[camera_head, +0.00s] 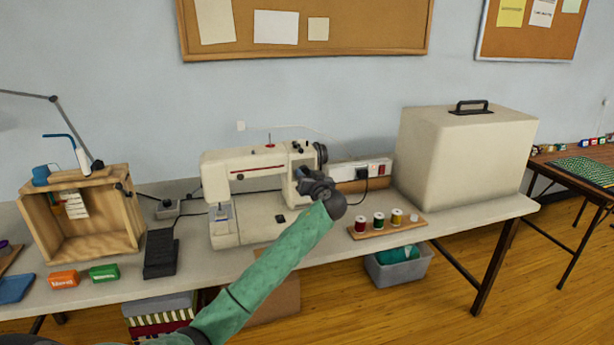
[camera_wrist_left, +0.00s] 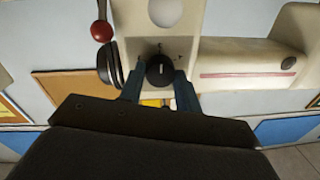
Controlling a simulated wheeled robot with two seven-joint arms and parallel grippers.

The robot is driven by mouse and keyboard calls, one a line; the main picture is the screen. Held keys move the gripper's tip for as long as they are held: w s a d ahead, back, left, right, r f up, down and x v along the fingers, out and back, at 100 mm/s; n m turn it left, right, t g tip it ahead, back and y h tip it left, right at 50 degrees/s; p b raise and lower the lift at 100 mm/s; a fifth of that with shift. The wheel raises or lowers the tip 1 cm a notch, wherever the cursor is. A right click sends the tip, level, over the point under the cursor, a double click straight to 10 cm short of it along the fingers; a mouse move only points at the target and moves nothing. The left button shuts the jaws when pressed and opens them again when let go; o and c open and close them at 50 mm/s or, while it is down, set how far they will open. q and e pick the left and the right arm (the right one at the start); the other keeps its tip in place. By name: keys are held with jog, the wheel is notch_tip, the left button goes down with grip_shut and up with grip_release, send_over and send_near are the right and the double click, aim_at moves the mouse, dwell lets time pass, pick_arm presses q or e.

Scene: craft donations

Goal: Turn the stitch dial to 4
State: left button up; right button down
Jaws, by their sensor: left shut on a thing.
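The cream sewing machine (camera_head: 228,162) stands on the long table, its handwheel (camera_head: 321,153) at the right end. My left gripper (camera_head: 312,180) is at the front of the machine's right column and covers much of it in the head view. In the left wrist view the stitch dial (camera_wrist_left: 160,70) is a black knob with a white pointer line. My left gripper's two fingers (camera_wrist_left: 160,88) are shut on the dial's sides. A few small marks stand around the dial, too small to read. My right gripper is not in view.
A cream machine cover (camera_head: 465,155) stands to the right. A black foot pedal (camera_head: 161,253) and a wooden crate (camera_head: 128,220) are to the left.

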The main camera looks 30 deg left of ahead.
pick_arm(q)
jog(key=m, duration=0.3)
jog(key=shift+p, duration=0.3)
jog(key=m+p, duration=0.1)
jog(key=m, duration=0.2)
jog(key=shift+m+t+p, duration=0.3)
jog(key=shift+m+p, duration=0.1)
jog(key=shift+m, duration=0.5)
jog(key=shift+m+p, duration=0.55)
jog(key=shift+m, duration=0.55)
jog(key=shift+m+p, duration=0.4)
jog(key=shift+m, duration=0.6)
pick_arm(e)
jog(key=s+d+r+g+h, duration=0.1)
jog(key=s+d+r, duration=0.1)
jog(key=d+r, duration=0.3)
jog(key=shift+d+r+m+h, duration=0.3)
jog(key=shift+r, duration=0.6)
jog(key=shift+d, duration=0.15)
